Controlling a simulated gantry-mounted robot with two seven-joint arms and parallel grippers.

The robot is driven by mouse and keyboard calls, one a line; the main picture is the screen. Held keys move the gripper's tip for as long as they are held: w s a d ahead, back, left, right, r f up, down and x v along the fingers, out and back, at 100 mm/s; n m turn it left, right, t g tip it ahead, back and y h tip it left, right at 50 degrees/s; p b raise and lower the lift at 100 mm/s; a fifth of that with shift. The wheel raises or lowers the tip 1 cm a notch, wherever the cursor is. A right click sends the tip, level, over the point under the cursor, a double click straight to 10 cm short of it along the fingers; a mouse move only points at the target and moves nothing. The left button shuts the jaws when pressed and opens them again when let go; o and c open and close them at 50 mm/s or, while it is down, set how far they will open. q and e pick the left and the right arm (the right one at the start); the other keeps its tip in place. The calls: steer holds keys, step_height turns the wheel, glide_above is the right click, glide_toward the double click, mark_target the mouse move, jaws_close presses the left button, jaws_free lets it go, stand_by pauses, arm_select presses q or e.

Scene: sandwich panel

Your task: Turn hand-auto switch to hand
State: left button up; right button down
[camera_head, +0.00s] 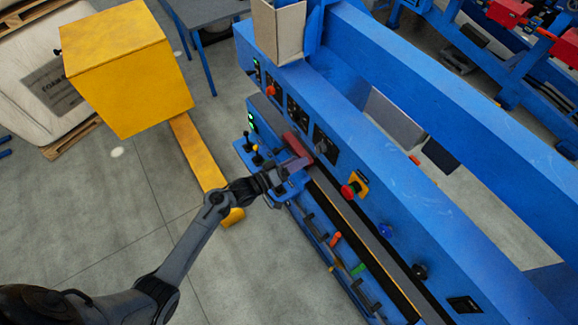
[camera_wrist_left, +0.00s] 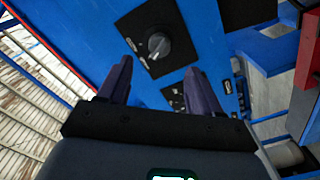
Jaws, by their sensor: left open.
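A grey rotary switch knob (camera_wrist_left: 158,45) sits on a square black plate (camera_wrist_left: 150,22) on the blue panel in the left wrist view. No label can be read, so I cannot tell for sure that it is the hand-auto switch. A black plate with a knob (camera_head: 325,145) also shows in the head view, just beyond my left gripper (camera_head: 297,165). In the left wrist view my left gripper (camera_wrist_left: 160,68) is open and empty, its purple-grey fingers apart on either side below the knob. The fingers do not visibly touch it. My right gripper is in neither view.
On the blue machine (camera_head: 380,130), a red emergency button (camera_head: 348,191) on a yellow plate sits to the right. Small levers (camera_head: 257,155) stand left of the gripper. A ledge with coloured handles (camera_head: 335,240) lies below. A yellow box (camera_head: 125,70) stands at the left.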

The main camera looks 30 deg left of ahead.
arm_select(q)
steer(key=shift+v, duration=1.25)
steer(key=s+d+m+g+y+p, duration=0.1)
steer(key=s+d+g+y+p, duration=0.3)
steer(key=s, duration=0.9)
steer(key=s+a+r+m+g+y+p, duration=0.1)
steer(key=s+r+m+g+y, duration=0.1)
steer(key=s+r+g, duration=0.2)
steer(key=s+a+r+m+g+y+p, duration=0.1)
steer(key=s+r+m+g+y, duration=0.1)
steer(key=s, duration=0.9)
step_height(320, 180, up, 2)
steer(key=shift+r+m+g, duration=0.2)
steer(key=shift+m+g, duration=0.5)
steer(key=shift+g, duration=0.4)
